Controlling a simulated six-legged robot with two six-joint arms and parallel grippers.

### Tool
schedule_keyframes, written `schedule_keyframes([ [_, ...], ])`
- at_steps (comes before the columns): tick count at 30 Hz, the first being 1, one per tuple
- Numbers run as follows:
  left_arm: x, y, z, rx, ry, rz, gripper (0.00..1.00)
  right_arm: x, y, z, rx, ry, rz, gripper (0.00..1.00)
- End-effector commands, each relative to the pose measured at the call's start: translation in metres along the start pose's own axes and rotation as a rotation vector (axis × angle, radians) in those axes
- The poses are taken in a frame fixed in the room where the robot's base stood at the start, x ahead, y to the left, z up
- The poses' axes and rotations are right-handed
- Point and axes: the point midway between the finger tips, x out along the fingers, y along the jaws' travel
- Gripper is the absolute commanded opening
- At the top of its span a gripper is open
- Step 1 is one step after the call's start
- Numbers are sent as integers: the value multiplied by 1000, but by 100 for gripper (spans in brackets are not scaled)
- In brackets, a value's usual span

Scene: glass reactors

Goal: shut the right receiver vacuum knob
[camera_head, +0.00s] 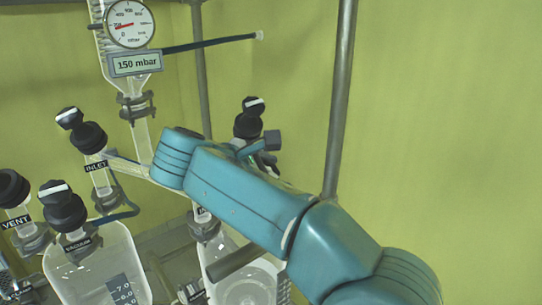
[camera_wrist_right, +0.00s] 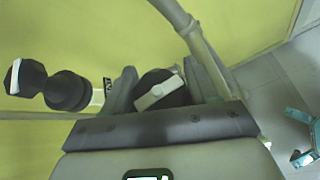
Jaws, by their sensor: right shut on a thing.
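My right gripper (camera_wrist_right: 163,82) is shut on a black knob (camera_wrist_right: 172,97) with a white bar, one finger on each side. I take it for the right receiver vacuum knob; no label on it shows. The bar lies at a slant in the wrist view. In the head view my teal right arm hides most of this grip; only grey parts of my right gripper (camera_head: 264,143) show past the arm. The right receiver (camera_head: 245,290) stands below the arm, partly hidden. My left gripper is not in view.
Another black valve knob (camera_wrist_right: 68,91) points left beside the grip. In the head view, a black knob (camera_head: 248,124) shows just above my arm. Left are valves labelled INLET, VACUUM and VENT, and a glass vessel (camera_head: 98,272). A gauge (camera_head: 129,24) has a 150 mbar sign. A metal pole (camera_head: 340,100) stands right.

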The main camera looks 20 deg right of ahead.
Motion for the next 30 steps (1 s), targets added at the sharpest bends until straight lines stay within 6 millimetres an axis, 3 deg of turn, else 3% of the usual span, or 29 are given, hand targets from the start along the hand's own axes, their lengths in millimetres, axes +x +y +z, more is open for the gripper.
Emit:
schedule_keyframes([
  [12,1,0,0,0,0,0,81,1,-3,0,108,-1,-185,27],
  [30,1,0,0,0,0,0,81,1,-5,-1,124,2,-224,27],
])
